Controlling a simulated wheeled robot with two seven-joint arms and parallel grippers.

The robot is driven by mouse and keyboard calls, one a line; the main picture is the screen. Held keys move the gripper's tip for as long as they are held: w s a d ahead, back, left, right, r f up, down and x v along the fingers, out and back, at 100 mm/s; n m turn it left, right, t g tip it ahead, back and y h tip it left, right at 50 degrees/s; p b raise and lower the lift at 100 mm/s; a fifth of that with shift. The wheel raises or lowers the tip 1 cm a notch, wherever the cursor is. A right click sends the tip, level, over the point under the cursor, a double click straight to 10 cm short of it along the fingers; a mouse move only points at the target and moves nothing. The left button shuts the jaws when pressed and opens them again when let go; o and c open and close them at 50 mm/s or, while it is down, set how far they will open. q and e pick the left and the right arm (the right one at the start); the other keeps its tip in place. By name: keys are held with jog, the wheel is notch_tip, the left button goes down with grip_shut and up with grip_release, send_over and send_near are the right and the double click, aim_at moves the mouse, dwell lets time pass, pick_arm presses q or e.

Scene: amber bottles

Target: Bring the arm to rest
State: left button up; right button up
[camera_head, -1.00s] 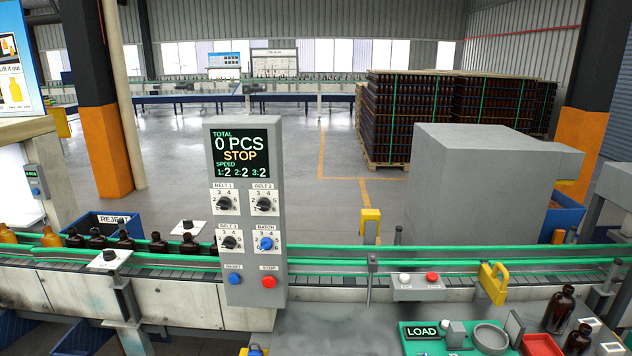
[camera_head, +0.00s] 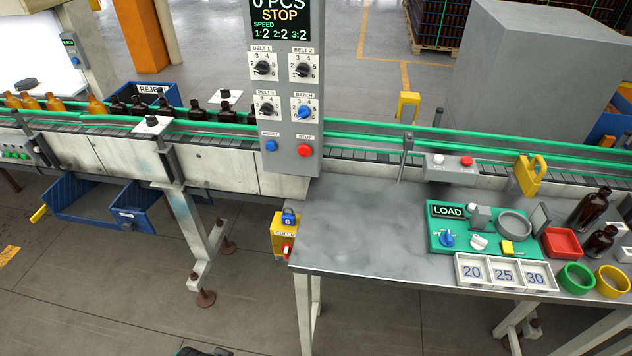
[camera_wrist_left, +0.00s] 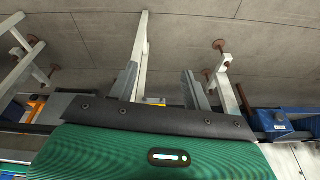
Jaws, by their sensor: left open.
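My left gripper (camera_wrist_left: 160,78) shows in the left wrist view, its two grey fingers spread apart with nothing between them. It is above the grey floor, with table or conveyor legs beyond it. In the head view, a small dark part at the bottom edge may belong to my left arm, but too little shows to be sure. My right gripper is in neither view.
The steel worktable (camera_head: 362,230) is bare on its left. Its right holds a green LOAD panel (camera_head: 436,225), numbered trays (camera_head: 503,287) and brown bottles (camera_head: 590,207). Behind are the conveyor (camera_head: 110,152) and control panel (camera_head: 287,130). A blue bin (camera_head: 130,215) hangs under the conveyor.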

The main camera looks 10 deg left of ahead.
pick_arm(q)
jog(key=s+f+g, duration=0.1)
jog(key=s+f, duration=0.1)
jog(key=f, duration=1.2)
jog(key=s+f, duration=0.3)
jog(key=f, duration=1)
jog(key=s+a+f, duration=0.2)
jog(key=s+f, duration=0.6)
jog(key=s+a+f+g, duration=0.1)
jog(key=s+f, duration=0.7)
jog(key=shift+s+a+b, duration=0.35)
jog(key=shift+s, duration=0.05)
jog(key=shift+f, duration=0.1)
jog(key=shift+c, duration=1.2)
jog(key=shift+w+m, duration=0.1)
jog(key=shift+m, duration=0.2)
jog(key=shift+c, duration=0.2)
